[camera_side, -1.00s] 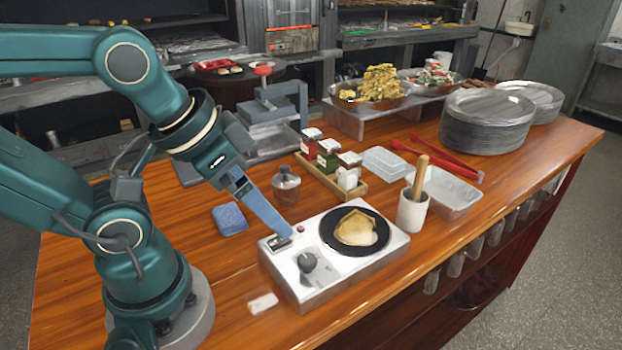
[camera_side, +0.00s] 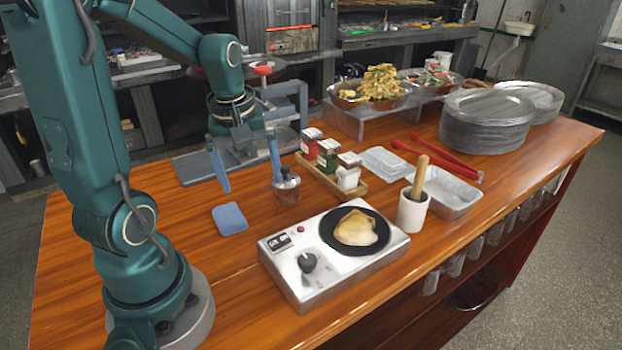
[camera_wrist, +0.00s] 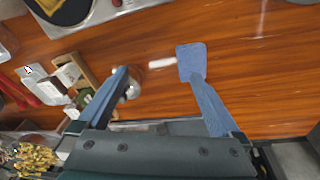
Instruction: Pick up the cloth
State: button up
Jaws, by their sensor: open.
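The cloth (camera_side: 230,219) is a small blue folded square lying flat on the wooden counter, left of the hot plate. It also shows in the wrist view (camera_wrist: 191,62), close to the tip of one finger. My gripper (camera_side: 251,184) is open and empty, its two blue fingers pointing down and spread wide. In the side view it is above the counter, behind the cloth and a little to its right. In the wrist view the fingers (camera_wrist: 161,80) stand apart with bare wood between them. Whether a finger touches the cloth cannot be told.
A small glass jar (camera_side: 287,190) stands close to the right finger. A hot plate (camera_side: 290,291) with food on its dark disc sits at front. A wooden tray (camera_side: 328,182) of spice jars and a metal press (camera_side: 190,171) are behind. Wood left of the cloth is clear.

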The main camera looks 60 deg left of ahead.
aim_at(228, 214)
jog(key=s+a+f+n, duration=0.1)
jog(key=s+a+f, duration=0.1)
jog(key=s+a+f+n+g+h, duration=0.1)
jog(key=s+a+f+n, duration=0.1)
jog(key=shift+a+f+g, duration=0.2)
jog(key=shift+a+g, duration=0.1)
jog(key=shift+a, duration=0.1)
jog(key=shift+f, duration=2.45)
jog(key=c, duration=1.3)
jog(key=shift+c, duration=0.2)
jog(key=shift+r, duration=0.1)
notch_tip(228, 214, up, 10)
